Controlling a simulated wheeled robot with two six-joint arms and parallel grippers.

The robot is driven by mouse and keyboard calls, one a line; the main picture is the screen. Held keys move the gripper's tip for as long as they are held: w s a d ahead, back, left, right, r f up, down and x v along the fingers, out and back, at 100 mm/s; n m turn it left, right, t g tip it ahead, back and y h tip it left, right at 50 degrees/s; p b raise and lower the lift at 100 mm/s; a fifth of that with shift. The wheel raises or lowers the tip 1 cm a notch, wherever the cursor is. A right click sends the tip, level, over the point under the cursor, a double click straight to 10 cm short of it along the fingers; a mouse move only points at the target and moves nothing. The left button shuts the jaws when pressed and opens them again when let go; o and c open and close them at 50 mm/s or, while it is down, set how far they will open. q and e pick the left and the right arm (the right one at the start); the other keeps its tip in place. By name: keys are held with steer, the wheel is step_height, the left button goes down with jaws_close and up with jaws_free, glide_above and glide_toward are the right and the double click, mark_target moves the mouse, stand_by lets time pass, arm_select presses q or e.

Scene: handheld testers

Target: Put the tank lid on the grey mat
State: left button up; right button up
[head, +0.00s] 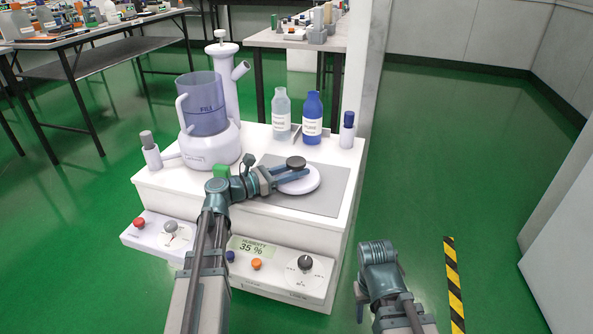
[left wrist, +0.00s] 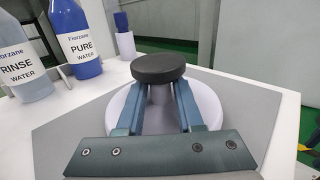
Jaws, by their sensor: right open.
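The tank lid (head: 300,183) is a white disc with a black knob on a short stem. It lies flat at the grey mat (head: 325,195), over its left-middle part. My left gripper (head: 290,172) reaches in from the left, its blue fingers on either side of the stem just under the knob. In the left wrist view the fingers close on the stem of the lid (left wrist: 205,108), with the black knob (left wrist: 158,68) above them. The disc looks level and at or very near the mat. My right gripper (head: 377,255) is off the bench's front right; its fingertips are mostly hidden.
The open clear tank (head: 206,115) marked FILL stands on the white humidifier at the left of the bench. A rinse bottle (head: 281,115), a blue pure water bottle (head: 312,120) and a blue-capped post (head: 347,130) stand behind the mat.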

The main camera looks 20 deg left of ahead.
arm_select(q)
steer(key=shift+o, duration=1.3)
steer(key=shift+r, duration=0.1)
steer(key=shift+s+a+r, duration=0.1)
steer(key=shift+s+a, duration=0.05)
steer(key=v, duration=1.1)
steer(key=shift+s+a, duration=0.25)
